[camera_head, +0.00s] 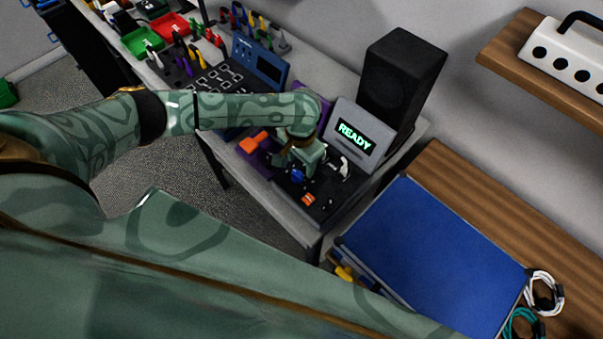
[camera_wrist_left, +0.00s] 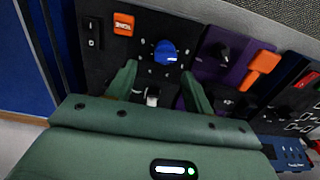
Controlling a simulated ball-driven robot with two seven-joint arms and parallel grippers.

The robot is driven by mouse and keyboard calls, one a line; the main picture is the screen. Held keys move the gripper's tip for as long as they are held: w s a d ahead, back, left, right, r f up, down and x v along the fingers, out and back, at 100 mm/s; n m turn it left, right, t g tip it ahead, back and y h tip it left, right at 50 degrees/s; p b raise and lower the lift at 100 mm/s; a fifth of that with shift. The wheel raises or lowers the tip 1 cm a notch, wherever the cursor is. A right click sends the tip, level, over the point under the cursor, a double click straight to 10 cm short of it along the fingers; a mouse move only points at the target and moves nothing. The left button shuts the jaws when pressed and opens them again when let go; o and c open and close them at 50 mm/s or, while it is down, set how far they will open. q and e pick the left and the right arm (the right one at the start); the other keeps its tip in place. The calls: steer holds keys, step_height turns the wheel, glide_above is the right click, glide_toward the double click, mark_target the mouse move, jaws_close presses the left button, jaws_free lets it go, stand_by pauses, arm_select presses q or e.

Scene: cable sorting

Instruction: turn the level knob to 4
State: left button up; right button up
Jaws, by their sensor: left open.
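A blue knob (camera_head: 297,174) sits on a black control panel (camera_head: 322,208). In the left wrist view the blue knob (camera_wrist_left: 168,53) has small marks around it and a light pointer line; the marks are too small to read. My left gripper (camera_head: 303,160) is over the panel, close to the blue knob. In the left wrist view its two fingers (camera_wrist_left: 158,82) are apart and empty, with the knob just beyond the fingertips. A silver-white lever (camera_wrist_left: 152,97) shows between the fingers. My right gripper is out of view.
A grey display reading READY (camera_head: 355,139) stands behind the panel, with a black speaker (camera_head: 402,75) beyond. An orange switch (camera_wrist_left: 123,23) and a purple panel with an orange handle (camera_wrist_left: 263,62) flank the knob. A blue-topped box (camera_head: 435,255) lies at the right.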

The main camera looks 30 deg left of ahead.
mark_target(297, 172)
arm_select(q)
steer(key=f, duration=0.3)
steer(key=a+f+b, duration=0.1)
steer(key=shift+s+f, duration=0.25)
steer(key=shift+s, duration=0.1)
steer(key=shift+w+d+f, duration=0.1)
steer(key=shift+d+f, duration=0.05)
steer(key=shift+f, duration=0.2)
steer(key=c, duration=1)
steer(key=shift+o, duration=0.2)
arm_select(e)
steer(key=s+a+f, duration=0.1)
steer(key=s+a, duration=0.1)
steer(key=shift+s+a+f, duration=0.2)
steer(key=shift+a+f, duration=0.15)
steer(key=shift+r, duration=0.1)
